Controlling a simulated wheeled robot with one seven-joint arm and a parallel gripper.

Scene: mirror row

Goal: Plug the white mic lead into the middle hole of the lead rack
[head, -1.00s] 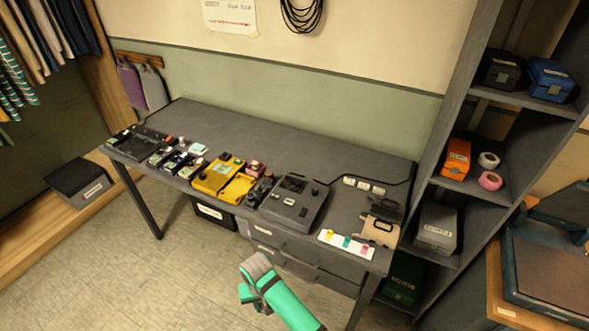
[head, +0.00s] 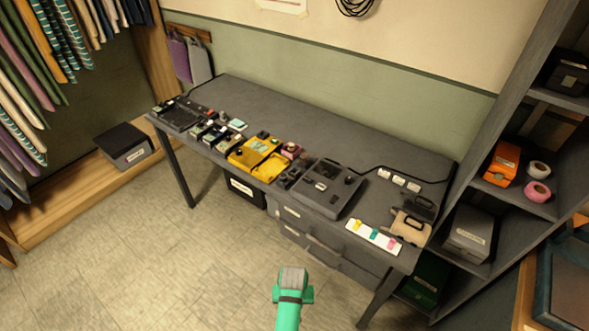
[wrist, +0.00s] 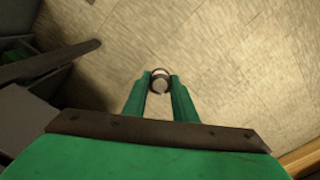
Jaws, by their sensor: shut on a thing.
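My gripper (head: 292,290) is low in the head view, over the floor in front of the table and apart from it. In the wrist view its two green fingers (wrist: 160,82) are shut on a small round thing with a dark ring and pale middle (wrist: 160,86), seen end on. It may be the white mic lead, but its length and any plug are hidden. A white strip with yellow, teal and pink pieces (head: 374,237) lies at the table's front right. I cannot tell whether it is the lead rack; no holes can be made out.
The grey table (head: 310,140) bears yellow pedals (head: 257,156), a large grey device (head: 325,187), several small white blocks (head: 399,180) and a tan case (head: 410,229). A shelf unit (head: 468,190) stands close on the right. The floor in front is clear.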

